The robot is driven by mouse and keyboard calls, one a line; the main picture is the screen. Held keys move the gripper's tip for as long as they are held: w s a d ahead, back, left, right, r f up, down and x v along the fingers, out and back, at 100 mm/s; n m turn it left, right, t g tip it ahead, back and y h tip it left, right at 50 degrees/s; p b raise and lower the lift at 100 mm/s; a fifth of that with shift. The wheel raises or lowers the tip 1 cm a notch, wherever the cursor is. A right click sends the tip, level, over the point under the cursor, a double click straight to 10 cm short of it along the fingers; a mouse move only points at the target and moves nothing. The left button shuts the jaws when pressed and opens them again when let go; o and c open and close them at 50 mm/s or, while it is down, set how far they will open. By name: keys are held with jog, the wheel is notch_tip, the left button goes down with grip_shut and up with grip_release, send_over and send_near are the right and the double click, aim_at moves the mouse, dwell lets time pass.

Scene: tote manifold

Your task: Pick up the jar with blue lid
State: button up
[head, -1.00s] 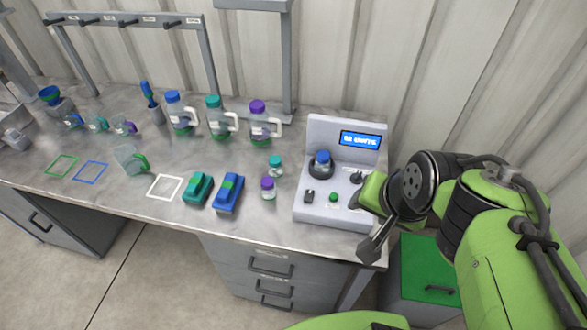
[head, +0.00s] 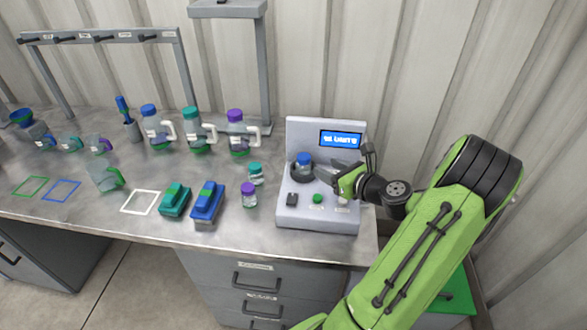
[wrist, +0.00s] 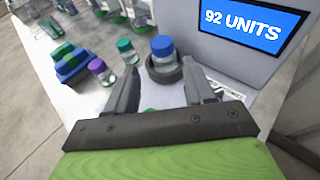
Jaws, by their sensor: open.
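The jar with the blue lid (head: 304,164) stands upright in a dark round holder on the grey machine (head: 302,212). In the wrist view the jar (wrist: 162,54) is just beyond the fingertips, roughly between them in the picture. My gripper (wrist: 163,82) is open and empty, its two dark fingers spread apart. In the head view my gripper (head: 325,174) is just right of the jar, at about its height. Whether a finger touches the jar cannot be told.
A teal-lidded jar (head: 255,173) and a purple-lidded jar (head: 249,195) stand left of the machine. A blue block (head: 207,203) and a teal block (head: 174,199) lie further left. The machine's screen (head: 341,139) rises behind the holder. Handled bottles (head: 238,132) stand at the back.

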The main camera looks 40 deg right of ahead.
aim_at(306, 158)
jog(key=b+x, duration=0.1)
jog(key=x, duration=1.1)
jog(key=shift+d+f, duration=0.1)
jog(key=shift+f, duration=0.05)
jog(key=shift+s, duration=0.15)
jog(key=shift+c, duration=0.7)
jog(key=c, duration=0.6)
